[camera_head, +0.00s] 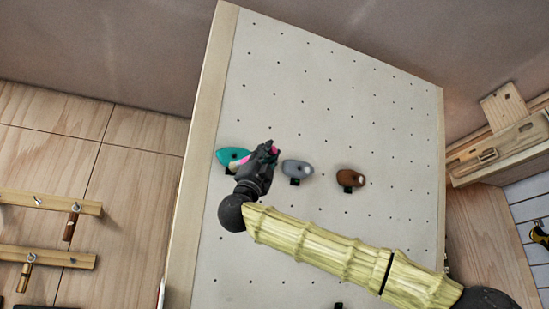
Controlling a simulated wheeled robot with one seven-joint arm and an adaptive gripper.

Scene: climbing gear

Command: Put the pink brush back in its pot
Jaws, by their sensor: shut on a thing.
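My gripper (268,152) is in front of the pale perforated board, between a teal hold and a grey hold. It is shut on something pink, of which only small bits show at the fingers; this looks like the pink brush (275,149). Most of the brush is hidden by the gripper, and its tilt cannot be told. I cannot pick out a pot for the brush in this view.
The teal hold (231,155) is just left of my gripper, the grey hold (298,168) just right, and a brown hold (351,178) farther right on the board (330,110). Wooden rails (45,258) with hanging brushes are at left. A wooden hangboard (505,145) is at right.

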